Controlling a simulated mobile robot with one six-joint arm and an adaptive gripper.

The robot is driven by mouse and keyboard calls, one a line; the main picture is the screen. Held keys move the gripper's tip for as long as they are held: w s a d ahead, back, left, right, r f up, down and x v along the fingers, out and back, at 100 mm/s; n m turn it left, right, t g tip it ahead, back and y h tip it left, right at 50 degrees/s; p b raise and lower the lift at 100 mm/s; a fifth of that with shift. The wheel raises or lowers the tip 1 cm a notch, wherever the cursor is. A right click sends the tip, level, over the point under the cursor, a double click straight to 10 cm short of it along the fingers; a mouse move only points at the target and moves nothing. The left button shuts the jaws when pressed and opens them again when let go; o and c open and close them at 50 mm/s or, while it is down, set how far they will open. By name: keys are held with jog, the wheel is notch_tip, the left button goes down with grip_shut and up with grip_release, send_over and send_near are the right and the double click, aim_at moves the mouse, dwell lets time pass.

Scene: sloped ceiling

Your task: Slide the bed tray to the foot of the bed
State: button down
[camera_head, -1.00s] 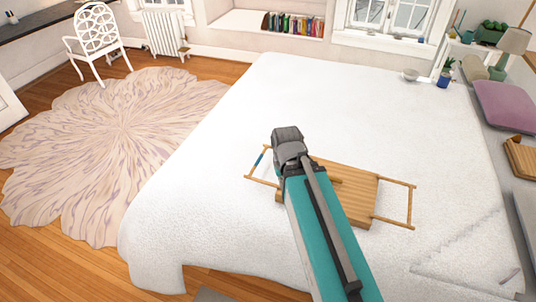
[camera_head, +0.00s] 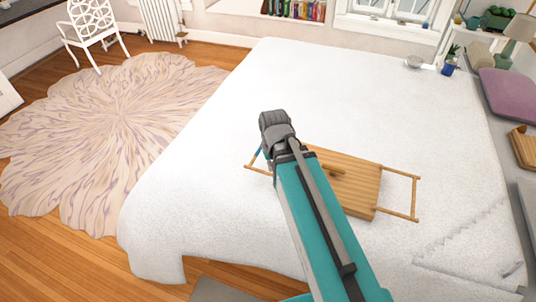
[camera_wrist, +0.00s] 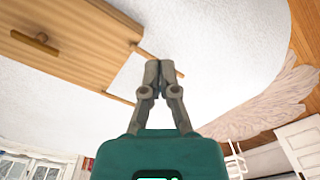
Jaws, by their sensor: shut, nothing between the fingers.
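The wooden bed tray (camera_head: 357,188) lies on the white bed (camera_head: 330,75), with open rail handles at its left and right ends. My arm crosses in front of it and hides part of its left side.
Pillows (camera_head: 507,95) lie at the right end of the bed. A small bowl (camera_head: 414,62) and a blue pot (camera_head: 447,69) stand near its far right corner. Left of the bed are a round rug (camera_head: 115,125) and a white chair (camera_head: 92,30). The bed's left part is clear.

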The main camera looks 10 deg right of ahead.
jog(key=w+d+f+n+y+b, duration=0.1)
jog(key=w+d+f+n+b, duration=0.1)
jog(key=w, duration=0.4)
jog(key=w+d+f+n+t+b, duration=0.1)
jog(key=w+d+f+n+b, duration=0.1)
jog(key=w+f+n+b, duration=0.3)
jog(key=w+d+f+n+y+b, duration=0.1)
jog(key=w+d+f+n+b, duration=0.2)
jog(key=w, duration=0.6)
jog(key=shift+w+f+t+y+b, duration=0.15)
jog(key=shift+f+t+y+b, duration=0.2)
jog(key=shift+f+b, duration=0.25)
jog(key=shift+f, duration=0.15)
jog(key=b+x, duration=0.9)
jog(key=x, duration=0.1)
jog(key=shift+b, duration=0.4)
jog(key=shift+w+a, duration=0.5)
jog(key=shift+a, duration=0.3)
jog(key=shift+w+a, duration=0.55)
jog(key=shift+a, duration=0.25)
jog(key=shift+w+d, duration=0.1)
jog(key=shift+w, duration=0.05)
